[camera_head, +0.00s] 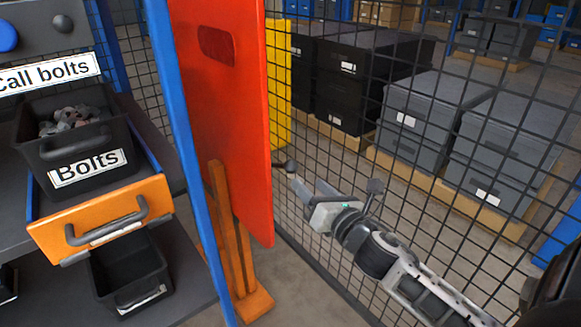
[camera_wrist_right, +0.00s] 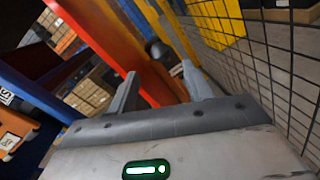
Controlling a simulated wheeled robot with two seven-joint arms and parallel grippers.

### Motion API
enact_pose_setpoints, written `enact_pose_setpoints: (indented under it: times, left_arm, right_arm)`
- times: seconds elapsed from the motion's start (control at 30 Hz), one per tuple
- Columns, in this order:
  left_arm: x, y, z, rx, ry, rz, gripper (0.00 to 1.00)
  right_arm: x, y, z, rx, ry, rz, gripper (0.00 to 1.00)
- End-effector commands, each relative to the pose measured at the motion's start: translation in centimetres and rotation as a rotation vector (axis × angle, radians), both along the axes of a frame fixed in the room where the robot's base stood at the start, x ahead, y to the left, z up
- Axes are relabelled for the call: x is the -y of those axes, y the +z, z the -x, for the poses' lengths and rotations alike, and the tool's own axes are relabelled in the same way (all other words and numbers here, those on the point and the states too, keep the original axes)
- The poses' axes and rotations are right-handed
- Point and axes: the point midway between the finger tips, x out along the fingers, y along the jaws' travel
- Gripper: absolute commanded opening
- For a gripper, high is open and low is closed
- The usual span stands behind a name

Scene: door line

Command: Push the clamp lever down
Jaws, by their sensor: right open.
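The clamp lever shows as a small dark rounded knob (camera_head: 286,165) at the right edge of the red panel (camera_head: 225,110) in the head view. In the right wrist view the dark knob (camera_wrist_right: 155,48) is just beyond the fingertips, between them in the picture. My right gripper (camera_head: 309,187) is a little to the right of and below the knob in the head view. It is open, and its two fingers (camera_wrist_right: 159,72) are apart with nothing held. I cannot tell whether a finger touches the knob. The lever's base is hidden. My left gripper is not in view.
A black mesh fence (camera_head: 455,110) runs close along the right arm, with grey bins (camera_head: 425,105) behind it. A blue post (camera_head: 185,150) and an orange wooden stand (camera_head: 232,250) are left of the gripper. A bolts bin (camera_head: 75,165) sits on the left shelf.

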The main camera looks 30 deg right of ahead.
Motion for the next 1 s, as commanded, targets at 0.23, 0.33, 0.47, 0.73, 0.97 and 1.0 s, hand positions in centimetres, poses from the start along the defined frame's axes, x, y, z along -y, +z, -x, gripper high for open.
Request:
enact_pose_setpoints:
  times: [0.23, 0.33, 0.47, 0.73, 0.97, 1.0]
  left_arm:
    - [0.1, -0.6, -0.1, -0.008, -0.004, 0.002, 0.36]
    - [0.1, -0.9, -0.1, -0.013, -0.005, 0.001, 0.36]
    - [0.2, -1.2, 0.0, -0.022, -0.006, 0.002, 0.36]
    - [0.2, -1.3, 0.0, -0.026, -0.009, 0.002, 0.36]
    - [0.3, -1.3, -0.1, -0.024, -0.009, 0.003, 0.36]
    - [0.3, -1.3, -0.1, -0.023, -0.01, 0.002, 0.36]
  right_arm:
    - [0.5, 0.0, -5.4, 0.002, -0.002, -0.002, 0.5]
    - [0.6, 0.0, -7.0, 0.002, -0.002, -0.002, 0.5]
    - [0.7, -0.1, -8.5, 0.0, -0.001, -0.003, 0.5]
    - [0.7, -0.1, -9.3, -0.002, 0.0, -0.003, 0.5]
    - [0.7, -0.1, -9.3, -0.002, 0.0, -0.003, 0.28]
    - [0.7, -0.1, -9.3, -0.002, 0.0, -0.003, 0.17]
